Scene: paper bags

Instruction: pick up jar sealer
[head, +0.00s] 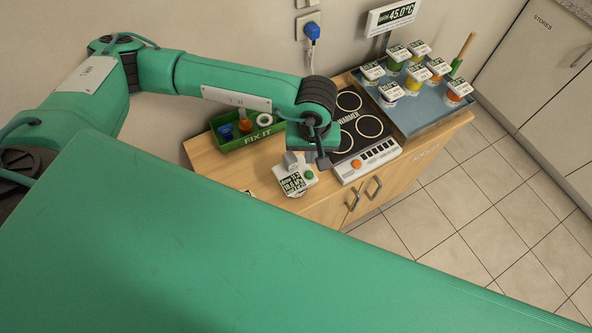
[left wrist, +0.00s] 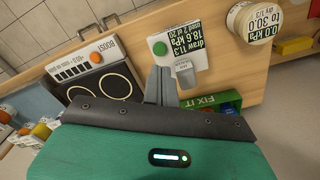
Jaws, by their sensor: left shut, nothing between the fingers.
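The jar sealer (head: 296,181), as I take it, is a small white device with a text display, a green button and a grey grip. It stands on the wooden cabinet top, left of the warmer. In the left wrist view the sealer (left wrist: 181,40) is just beyond my fingers, its grey grip beside them. My left gripper (head: 322,161) is above and close to the sealer, shut and empty; its fingers (left wrist: 160,75) show together in the wrist view. I cannot tell whether they touch the sealer. My right gripper is not in view.
A black warmer (head: 350,115) with ring plates sits right of the sealer. A blue tray (head: 425,118) of labelled jars is beyond it. A green FIX IT box (head: 258,133) stands behind. A round gauge (left wrist: 255,22) shows in the wrist view. My green body hides the near side.

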